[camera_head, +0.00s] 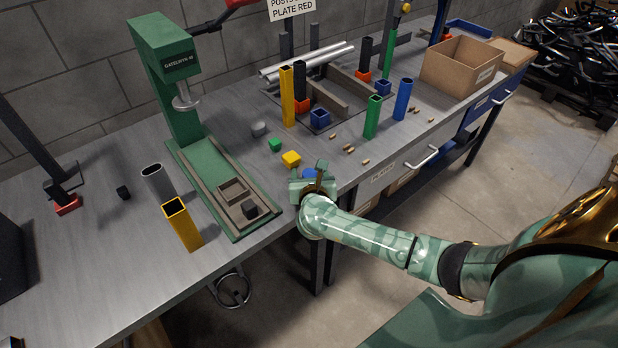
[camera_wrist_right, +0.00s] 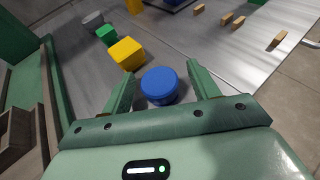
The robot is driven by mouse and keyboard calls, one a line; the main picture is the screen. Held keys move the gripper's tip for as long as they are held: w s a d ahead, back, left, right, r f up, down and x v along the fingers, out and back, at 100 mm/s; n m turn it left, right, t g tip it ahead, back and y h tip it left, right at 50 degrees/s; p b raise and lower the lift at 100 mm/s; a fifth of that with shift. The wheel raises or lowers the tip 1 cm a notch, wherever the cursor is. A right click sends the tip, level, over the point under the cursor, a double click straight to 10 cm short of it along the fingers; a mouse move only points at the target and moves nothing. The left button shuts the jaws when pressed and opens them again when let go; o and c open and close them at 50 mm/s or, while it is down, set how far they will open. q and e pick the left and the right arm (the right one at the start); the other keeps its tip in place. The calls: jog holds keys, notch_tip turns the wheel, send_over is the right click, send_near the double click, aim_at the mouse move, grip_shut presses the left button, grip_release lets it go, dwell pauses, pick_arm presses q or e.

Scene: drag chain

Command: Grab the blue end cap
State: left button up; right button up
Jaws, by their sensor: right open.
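The blue end cap (camera_wrist_right: 160,86) is a short round piece lying on the grey metal bench. In the right wrist view it lies between the two spread fingers of my right gripper (camera_wrist_right: 160,88), with a gap visible on each side. In the head view only part of the blue cap (camera_head: 309,173) shows, at the bench's front edge beside my right gripper (camera_head: 314,174), which hides the rest. My right gripper is open and holds nothing. Whether the fingers are level with the cap is hard to tell. My left gripper is not in view.
A yellow cap (camera_head: 291,158), a green cap (camera_head: 275,144) and a grey cap (camera_head: 258,129) sit in a row just behind. A green press (camera_head: 190,150) stands to the left. Upright tubes, including a green one (camera_head: 373,117), and small wooden pegs (camera_head: 349,149) stand or lie to the right.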

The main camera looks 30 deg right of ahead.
jog(key=c, duration=1)
jog(key=shift+r, duration=0.1)
